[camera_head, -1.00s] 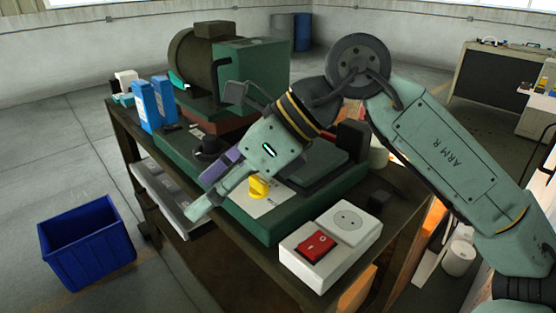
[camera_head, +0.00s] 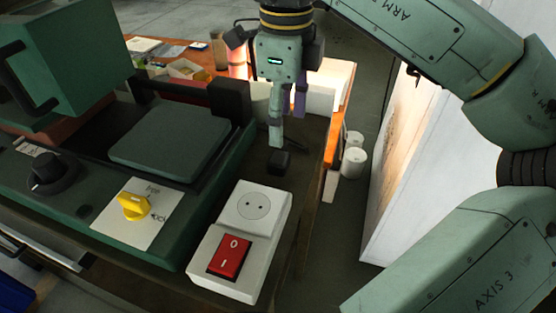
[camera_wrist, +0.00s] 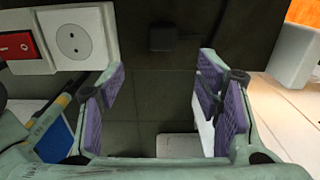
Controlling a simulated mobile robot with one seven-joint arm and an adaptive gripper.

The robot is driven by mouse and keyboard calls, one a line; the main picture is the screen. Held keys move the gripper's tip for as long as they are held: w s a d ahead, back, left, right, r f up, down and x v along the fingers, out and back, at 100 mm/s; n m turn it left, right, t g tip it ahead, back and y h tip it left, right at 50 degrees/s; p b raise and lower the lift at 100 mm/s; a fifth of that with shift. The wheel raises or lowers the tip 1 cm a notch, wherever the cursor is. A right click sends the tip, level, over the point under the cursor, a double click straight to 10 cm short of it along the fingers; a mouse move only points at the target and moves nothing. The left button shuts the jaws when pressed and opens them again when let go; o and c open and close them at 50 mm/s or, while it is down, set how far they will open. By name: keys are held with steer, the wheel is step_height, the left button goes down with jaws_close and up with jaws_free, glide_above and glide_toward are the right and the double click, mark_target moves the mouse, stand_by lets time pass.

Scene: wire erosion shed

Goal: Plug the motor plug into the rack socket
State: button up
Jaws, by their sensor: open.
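A small black block, seemingly the motor plug (camera_head: 279,161), lies on the dark bench top behind the white socket box. In the wrist view the black plug (camera_wrist: 163,37) is at the top centre, beyond and between my fingertips. The round two-hole rack socket (camera_head: 253,206) faces up on the white box, beside a red rocker switch (camera_head: 229,257). The socket also shows at upper left in the wrist view (camera_wrist: 72,41). My gripper (camera_head: 287,124) points down above the bench, just behind the plug. Its purple-padded fingers (camera_wrist: 162,78) are open with nothing between them.
A black upright block (camera_head: 230,99) stands left of my gripper. The bench's right edge is close, with white rolls (camera_head: 354,162) beyond.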

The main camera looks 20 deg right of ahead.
glide_above(282, 158)
step_height(282, 158, down, 5)
steer(key=shift+s+r, duration=0.1)
steer(key=shift+s, duration=0.05)
steer(key=f+b, duration=0.2)
steer(key=f, duration=0.3)
steer(key=shift+w+f, duration=0.15)
steer(key=shift+w, duration=0.05)
steer(key=shift+c, duration=0.4)
steer(key=c, duration=1.1)
